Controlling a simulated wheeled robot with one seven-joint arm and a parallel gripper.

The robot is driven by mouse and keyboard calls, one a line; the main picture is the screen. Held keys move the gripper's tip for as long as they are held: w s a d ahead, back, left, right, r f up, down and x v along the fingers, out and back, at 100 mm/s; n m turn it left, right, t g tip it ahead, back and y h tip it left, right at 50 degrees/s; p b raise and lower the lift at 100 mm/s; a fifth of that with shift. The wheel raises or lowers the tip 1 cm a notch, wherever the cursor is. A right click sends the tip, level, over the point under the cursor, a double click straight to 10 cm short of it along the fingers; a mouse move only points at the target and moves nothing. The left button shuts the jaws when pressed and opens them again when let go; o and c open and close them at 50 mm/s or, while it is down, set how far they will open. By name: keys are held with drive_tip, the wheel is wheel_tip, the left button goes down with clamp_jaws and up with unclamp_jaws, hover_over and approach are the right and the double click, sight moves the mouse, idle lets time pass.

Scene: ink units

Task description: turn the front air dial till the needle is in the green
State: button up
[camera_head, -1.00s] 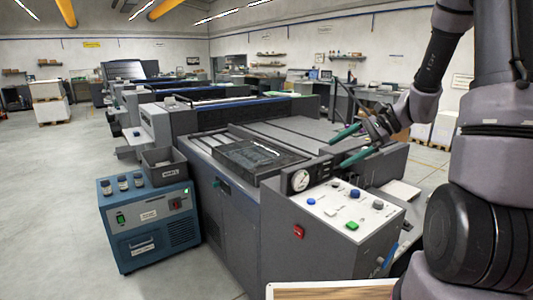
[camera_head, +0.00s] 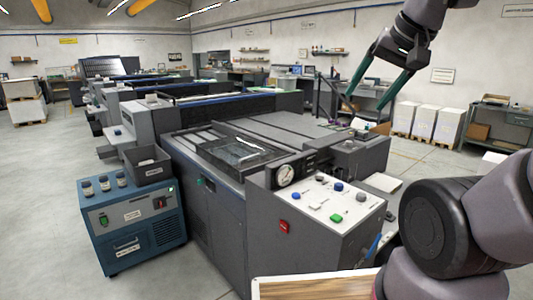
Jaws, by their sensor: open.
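On the sloped white control panel (camera_head: 325,211) are several knobs and buttons: blue, dark, white and green. I cannot tell which of them is the front air dial. My gripper (camera_head: 369,104), with two long teal fingers, is open and empty. It is raised above the far right part of the press, up and right of the panel, touching nothing I can see.
A blue cabinet (camera_head: 130,223) with small jars and a grey bin (camera_head: 148,165) stands left of the press. A red button (camera_head: 284,227) is on the press's front. A wooden board (camera_head: 318,288) lies at the bottom. White stacks (camera_head: 424,121) stand behind at right.

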drive_tip(key=w+d+f+m+g, duration=0.1)
drive_tip(key=w+d+f+g, duration=0.15)
drive_tip(key=w, duration=0.65)
drive_tip(key=m+g+h, duration=0.2)
drive_tip(key=m+g, duration=0.1)
drive_tip(key=g, duration=0.2)
hover_over(362, 194)
wheel_tip(362, 194, down, 26)
drive_tip(key=shift+t, duration=0.25)
wheel_tip(362, 194, down, 10)
drive_tip(key=shift+f, duration=0.2)
